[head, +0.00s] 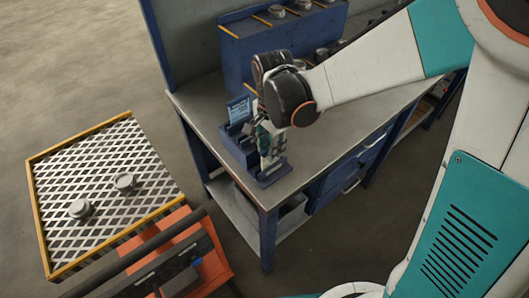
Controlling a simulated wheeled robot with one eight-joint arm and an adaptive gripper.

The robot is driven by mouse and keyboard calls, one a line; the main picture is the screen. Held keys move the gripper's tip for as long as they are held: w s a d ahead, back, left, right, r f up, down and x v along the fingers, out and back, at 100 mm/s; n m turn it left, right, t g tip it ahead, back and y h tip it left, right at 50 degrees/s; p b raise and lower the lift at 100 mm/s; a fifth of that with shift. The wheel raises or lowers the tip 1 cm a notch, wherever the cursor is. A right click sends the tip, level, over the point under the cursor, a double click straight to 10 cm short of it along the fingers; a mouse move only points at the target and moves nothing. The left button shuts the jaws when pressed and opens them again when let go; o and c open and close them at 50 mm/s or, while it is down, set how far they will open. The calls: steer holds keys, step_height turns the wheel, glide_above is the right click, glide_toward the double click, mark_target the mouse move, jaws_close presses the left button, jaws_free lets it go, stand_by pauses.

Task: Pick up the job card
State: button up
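A small blue and white card (239,108), which looks like the job card, stands upright in a dark blue holder (237,146) near the left corner of the workbench. My gripper (270,165) points down just right of the card and over the front part of the holder. My wrist and gripper hide part of the holder. The fingers are small and dark in the head view, so I cannot tell whether they are open or shut, or whether they touch anything.
The grey-topped workbench (330,125) has a blue rack (285,45) with round metal parts at its back. A yellow-edged grating platform (105,165) holds two metal pieces (80,208) (125,182) at left. Orange and black equipment (185,255) stands in front. Floor lies between.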

step_height(320, 180, down, 5)
steer(key=b, duration=0.3)
steer(key=shift+d, duration=0.1)
jaws_close()
